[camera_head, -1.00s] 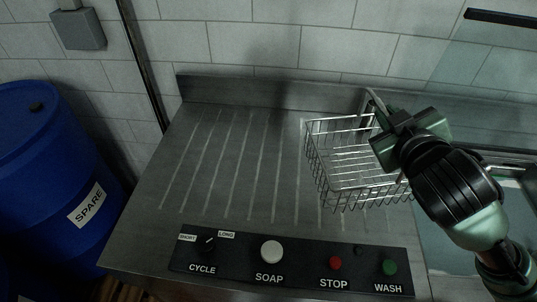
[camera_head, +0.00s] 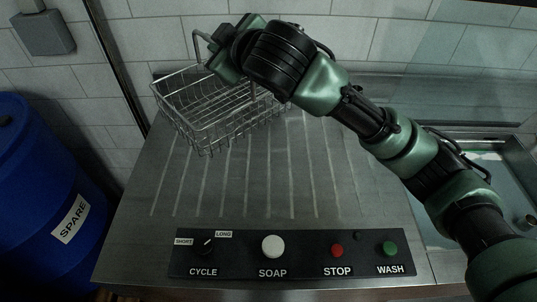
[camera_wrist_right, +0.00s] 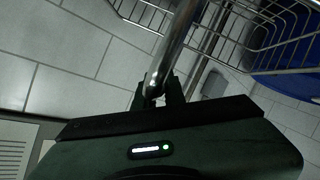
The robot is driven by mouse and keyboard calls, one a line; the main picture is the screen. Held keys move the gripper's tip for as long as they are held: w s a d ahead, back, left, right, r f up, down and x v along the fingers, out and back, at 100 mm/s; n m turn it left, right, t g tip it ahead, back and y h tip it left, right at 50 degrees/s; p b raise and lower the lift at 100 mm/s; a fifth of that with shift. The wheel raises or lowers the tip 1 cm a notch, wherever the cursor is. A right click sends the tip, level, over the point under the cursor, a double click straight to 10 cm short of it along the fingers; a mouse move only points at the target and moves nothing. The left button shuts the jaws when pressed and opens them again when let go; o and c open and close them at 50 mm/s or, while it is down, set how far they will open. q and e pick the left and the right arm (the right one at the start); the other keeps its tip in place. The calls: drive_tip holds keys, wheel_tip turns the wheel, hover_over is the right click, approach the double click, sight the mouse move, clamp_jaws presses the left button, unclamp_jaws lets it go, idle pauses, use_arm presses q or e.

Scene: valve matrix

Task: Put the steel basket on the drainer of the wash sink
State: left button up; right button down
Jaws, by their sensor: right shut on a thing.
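The steel basket (camera_head: 205,121) is a wire basket with a raised handle, at the back left of the drainer (camera_head: 265,190) in the head view. It looks raised above the ribbed steel surface; I cannot tell the exact gap. My right gripper (camera_head: 210,42) is at the basket's handle, partly hidden behind my own wrist. In the right wrist view the fingers (camera_wrist_right: 160,92) are shut on a steel bar of the handle, with the basket's wires (camera_wrist_right: 175,22) beyond. The wash sink (camera_head: 452,240) shows at the right, partly behind my right arm. My left gripper is not in view.
A control panel (camera_head: 312,257) with CYCLE, SOAP, STOP and WASH controls runs along the drainer's front edge. A blue SPARE barrel (camera_head: 45,190) stands at the left. A tiled wall (camera_head: 385,42) is close behind. The drainer's middle and front are clear.

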sight(219, 113)
drive_tip(key=shift+y, duration=0.3)
drive_tip(key=f+p, duration=0.1)
drive_tip(key=f, duration=0.5)
drive_tip(key=a+f+p, duration=0.1)
drive_tip(key=f, duration=0.5)
drive_tip(key=a+f+p, duration=0.1)
drive_tip(key=f, duration=0.5)
drive_tip(key=shift+a, duration=0.25)
drive_tip(key=shift+f, duration=0.5)
drive_tip(key=shift+f, duration=0.2)
drive_tip(key=c, duration=1.5)
unclamp_jaws()
drive_tip(key=shift+s, duration=0.1)
